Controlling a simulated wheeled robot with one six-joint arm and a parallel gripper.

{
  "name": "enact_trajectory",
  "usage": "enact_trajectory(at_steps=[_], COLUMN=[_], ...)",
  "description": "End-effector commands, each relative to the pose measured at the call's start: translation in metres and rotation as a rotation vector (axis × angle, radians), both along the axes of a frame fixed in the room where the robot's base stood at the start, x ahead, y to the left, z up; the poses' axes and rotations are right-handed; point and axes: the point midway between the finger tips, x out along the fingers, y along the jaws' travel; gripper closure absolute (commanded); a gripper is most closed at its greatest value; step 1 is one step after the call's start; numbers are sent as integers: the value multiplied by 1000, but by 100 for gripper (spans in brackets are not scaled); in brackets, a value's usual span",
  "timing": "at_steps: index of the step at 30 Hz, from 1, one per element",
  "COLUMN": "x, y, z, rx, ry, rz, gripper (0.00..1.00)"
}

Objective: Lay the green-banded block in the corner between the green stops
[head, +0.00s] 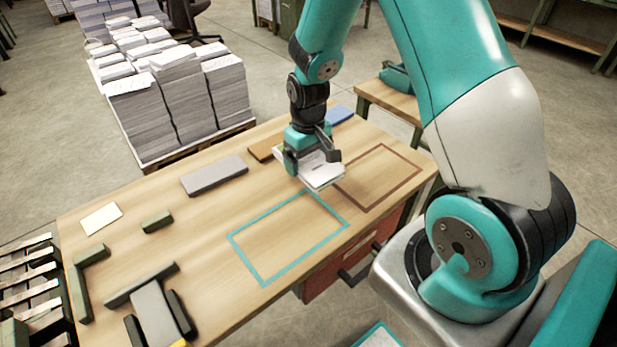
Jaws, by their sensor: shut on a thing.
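My gripper (312,158) is shut on a white paper block (323,176) and holds it above the back right of the wooden table (205,262). The block is tilted in the picture and has dark print on its top face. No green band can be made out on it; the fingers hide part of it. Dark green stops (79,289) form an L-shaped corner at the table's left end, far from my gripper. A short dark green block (157,222) lies apart, to the right of that corner.
A teal outline (240,250) and a brown outline (411,161) mark bare tabletop. A grey bar (214,177), a cream card (101,218) and a grey piece between dark rails (155,312) lie on the table. Paper stacks (180,100) stand on a pallet behind.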

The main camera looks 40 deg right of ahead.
Motion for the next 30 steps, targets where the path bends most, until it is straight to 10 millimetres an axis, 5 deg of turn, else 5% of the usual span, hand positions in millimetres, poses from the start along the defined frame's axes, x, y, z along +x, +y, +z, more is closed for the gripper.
enact_trajectory(at_steps=[13,26,27,30], x=[0,0,0,0], y=[0,0,0,0], z=[-56,-64,-63,-63], rx=[0,0,0,0], ry=[0,-2,-2,-2], rz=[-1,-1,-1,-1], gripper=[41,41,3,0])
